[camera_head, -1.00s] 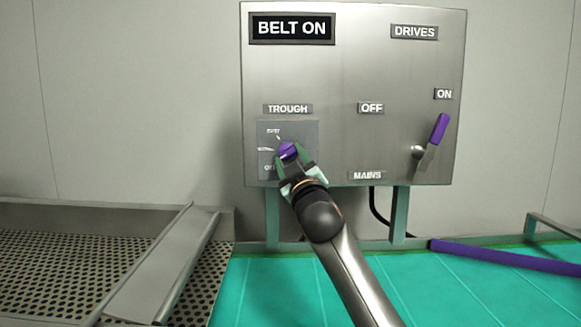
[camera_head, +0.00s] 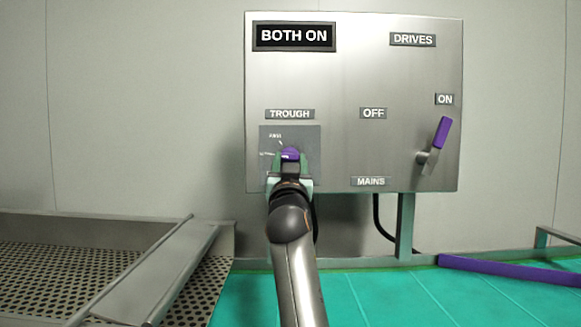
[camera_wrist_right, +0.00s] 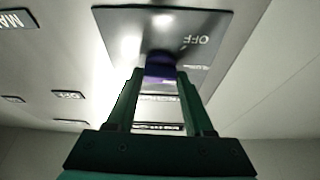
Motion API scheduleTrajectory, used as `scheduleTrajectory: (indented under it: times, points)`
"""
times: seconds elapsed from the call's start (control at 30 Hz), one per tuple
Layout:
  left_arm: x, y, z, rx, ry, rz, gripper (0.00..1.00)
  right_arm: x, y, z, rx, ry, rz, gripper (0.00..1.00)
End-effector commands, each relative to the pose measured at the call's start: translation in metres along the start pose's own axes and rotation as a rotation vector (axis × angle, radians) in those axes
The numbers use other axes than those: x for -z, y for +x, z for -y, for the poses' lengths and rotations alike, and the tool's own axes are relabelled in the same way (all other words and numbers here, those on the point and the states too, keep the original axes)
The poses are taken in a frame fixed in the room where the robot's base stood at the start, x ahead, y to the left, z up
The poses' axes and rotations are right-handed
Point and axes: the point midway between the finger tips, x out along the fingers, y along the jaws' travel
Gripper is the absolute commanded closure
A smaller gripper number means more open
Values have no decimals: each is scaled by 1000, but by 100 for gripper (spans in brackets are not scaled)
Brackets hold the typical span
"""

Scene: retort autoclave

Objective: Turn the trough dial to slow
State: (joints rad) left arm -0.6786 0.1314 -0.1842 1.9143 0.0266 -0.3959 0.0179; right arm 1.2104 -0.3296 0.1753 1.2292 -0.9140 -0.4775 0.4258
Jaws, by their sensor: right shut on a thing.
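The purple trough dial (camera_head: 290,153) sits on a grey plate (camera_head: 308,136) below the TROUGH label (camera_head: 290,114). My right gripper (camera_head: 290,160) is shut on the dial, its green fingers on either side of it. The right wrist view also shows the purple dial (camera_wrist_right: 160,66) between the fingertips (camera_wrist_right: 160,76). The plate's lower marks are hidden behind my gripper in the head view, and its upper marks are too small to read surely. The display (camera_head: 294,36) reads BOTH ON. My left gripper is not in view.
The steel panel (camera_head: 350,90) also carries a purple-handled lever (camera_head: 441,134) near the ON label (camera_head: 444,99). A perforated trough (camera_head: 60,270) lies at lower left. A teal belt (camera_head: 400,297) with a purple rail (camera_head: 500,268) lies at lower right.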

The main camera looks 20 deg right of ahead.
Motion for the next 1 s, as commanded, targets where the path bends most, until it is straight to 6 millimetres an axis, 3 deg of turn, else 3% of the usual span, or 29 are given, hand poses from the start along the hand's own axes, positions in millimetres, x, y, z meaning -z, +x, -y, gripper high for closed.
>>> scheduleTrajectory:
  times: [0.5,0.53,0.77,1.0]
  points:
    - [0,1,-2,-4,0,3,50,0,0,0,-8,20,2,100]
    - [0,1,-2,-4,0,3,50,0,0,0,-8,20,2,45]
    - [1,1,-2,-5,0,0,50,0,0,0,-8,19,1,19]
    - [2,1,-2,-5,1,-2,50,0,0,0,-8,19,0,18]
